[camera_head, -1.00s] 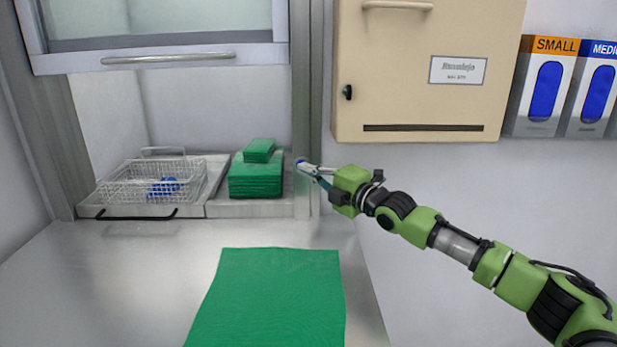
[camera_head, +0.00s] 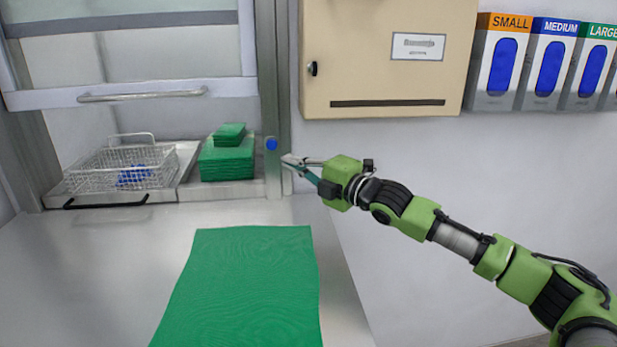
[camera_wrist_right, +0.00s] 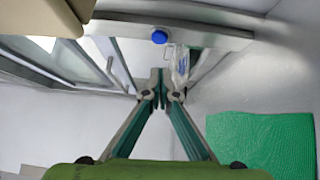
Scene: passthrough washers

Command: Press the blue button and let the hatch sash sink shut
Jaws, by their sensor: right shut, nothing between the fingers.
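The blue button (camera_head: 271,144) sits on the grey post at the right side of the hatch; it also shows in the right wrist view (camera_wrist_right: 160,37). My right gripper (camera_head: 287,160) is shut and empty, its tips just right of and below the button, apart from it. In the right wrist view its closed fingertips (camera_wrist_right: 161,76) point toward the post. The hatch sash (camera_head: 140,97), a glazed frame with a bar handle, hangs partway down, with an open gap between its lower edge and the sill. My left gripper is not in view.
A wire basket (camera_head: 122,170) with something blue inside and a stack of green cloths (camera_head: 227,160) stand in the hatch opening. A green mat (camera_head: 245,285) lies on the steel counter (camera_head: 90,270). A beige cabinet (camera_head: 385,70) and glove dispensers (camera_head: 545,65) hang to the right.

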